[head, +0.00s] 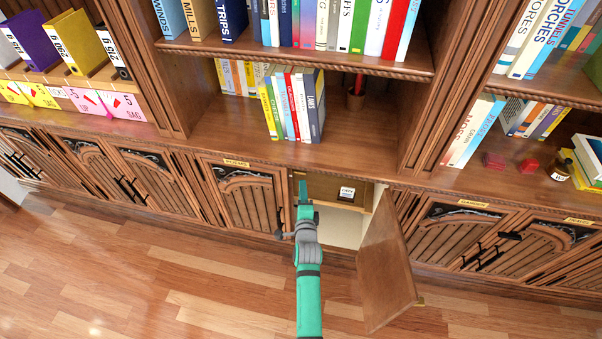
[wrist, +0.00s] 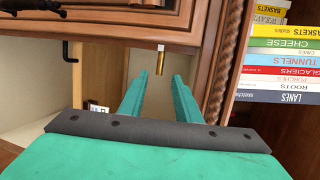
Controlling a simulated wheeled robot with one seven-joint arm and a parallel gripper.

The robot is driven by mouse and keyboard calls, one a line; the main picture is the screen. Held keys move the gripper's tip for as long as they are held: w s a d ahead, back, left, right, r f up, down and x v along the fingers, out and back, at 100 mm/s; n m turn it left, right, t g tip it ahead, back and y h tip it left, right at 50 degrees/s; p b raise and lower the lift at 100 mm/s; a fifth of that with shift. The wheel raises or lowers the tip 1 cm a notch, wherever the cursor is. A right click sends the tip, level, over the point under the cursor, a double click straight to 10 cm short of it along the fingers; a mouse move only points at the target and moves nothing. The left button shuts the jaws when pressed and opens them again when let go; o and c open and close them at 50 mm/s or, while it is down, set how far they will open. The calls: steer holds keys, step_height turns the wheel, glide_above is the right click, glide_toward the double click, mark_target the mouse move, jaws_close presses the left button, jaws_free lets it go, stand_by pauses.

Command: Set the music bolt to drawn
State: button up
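A small brass bolt (wrist: 160,62) with a pale upper end shows in the wrist view at the edge of a carved wooden door. That door (head: 246,198) is shut in the head view and has a yellow label (head: 237,163) too small to read surely. My gripper (head: 304,190) is at the opening beside this door. In the wrist view its two green fingers (wrist: 158,85) are apart, with the bolt in line with the gap and nothing visibly held. Contact with the bolt cannot be told. The bolt cannot be made out in the head view.
The neighbouring door (head: 380,265) stands open to the right of my arm. The open cabinet has a shelf (head: 362,203) with a white card (head: 347,193). Books (head: 292,106) stand above. A dark hooked rod (wrist: 68,52) is at left in the wrist view. The floor (head: 150,280) is clear.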

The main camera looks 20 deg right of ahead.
steer(key=shift+x, duration=5.3)
steer(key=shift+d, duration=0.15)
jaws_close()
